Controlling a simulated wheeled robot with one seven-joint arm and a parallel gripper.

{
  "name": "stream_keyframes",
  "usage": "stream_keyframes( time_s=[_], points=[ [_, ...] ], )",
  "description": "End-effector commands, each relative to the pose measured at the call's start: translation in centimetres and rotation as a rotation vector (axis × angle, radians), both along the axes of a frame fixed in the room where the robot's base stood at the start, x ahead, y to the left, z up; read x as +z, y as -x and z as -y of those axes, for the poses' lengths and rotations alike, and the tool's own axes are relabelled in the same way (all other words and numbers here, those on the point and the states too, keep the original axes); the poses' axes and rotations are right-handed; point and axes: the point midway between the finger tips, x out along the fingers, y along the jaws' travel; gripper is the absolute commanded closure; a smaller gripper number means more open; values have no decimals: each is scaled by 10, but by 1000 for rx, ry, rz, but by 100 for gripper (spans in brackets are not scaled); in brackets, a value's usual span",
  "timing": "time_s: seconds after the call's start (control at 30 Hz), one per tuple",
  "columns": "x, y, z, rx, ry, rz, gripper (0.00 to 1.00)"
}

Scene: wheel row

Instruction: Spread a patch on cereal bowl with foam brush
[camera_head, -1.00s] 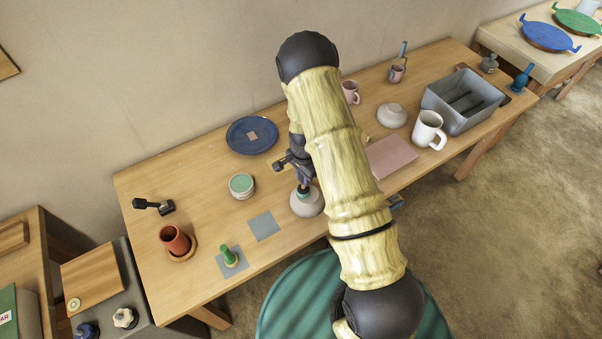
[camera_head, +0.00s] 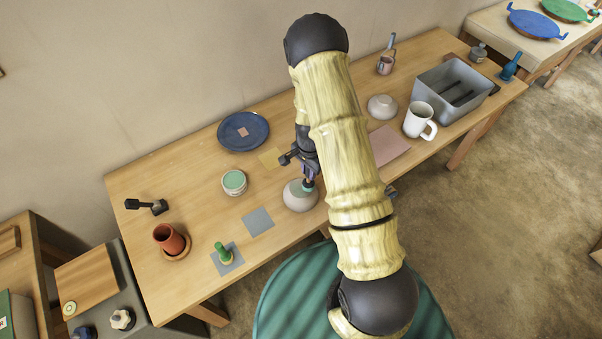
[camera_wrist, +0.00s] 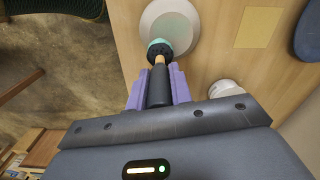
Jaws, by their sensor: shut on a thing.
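My gripper (camera_wrist: 158,88) is shut on the foam brush, holding its dark handle (camera_wrist: 160,90) between purple fingers. The brush's teal head (camera_wrist: 158,43) is at the cereal bowl (camera_head: 300,197), over its near side in the wrist view (camera_wrist: 150,18); it seems to touch the bowl. The bowl is pale grey and appears upside down near the table's front edge. A faint greenish tone shows on the bowl's middle in the wrist view. In the head view my arm rises over the table, and my gripper (camera_head: 308,172) is just above the bowl.
A white jar with teal contents (camera_head: 234,182) stands left of the bowl. A grey square (camera_head: 258,222) lies nearby, and a yellow sheet (camera_head: 271,158) behind. A pink board (camera_head: 389,146), white mug (camera_head: 419,121) and grey bin (camera_head: 455,93) are right.

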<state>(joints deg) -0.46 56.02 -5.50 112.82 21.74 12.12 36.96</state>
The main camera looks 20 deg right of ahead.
Motion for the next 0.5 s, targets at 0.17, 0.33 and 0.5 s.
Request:
stream_keyframes(
  time_s=[0.17,0.33,0.5],
  points=[
    [1,0,-2,3,-1,0,100],
    [-7,0,-2,2,-2,-1,100],
    [-10,0,-2,1,-1,0,100]
  ],
)
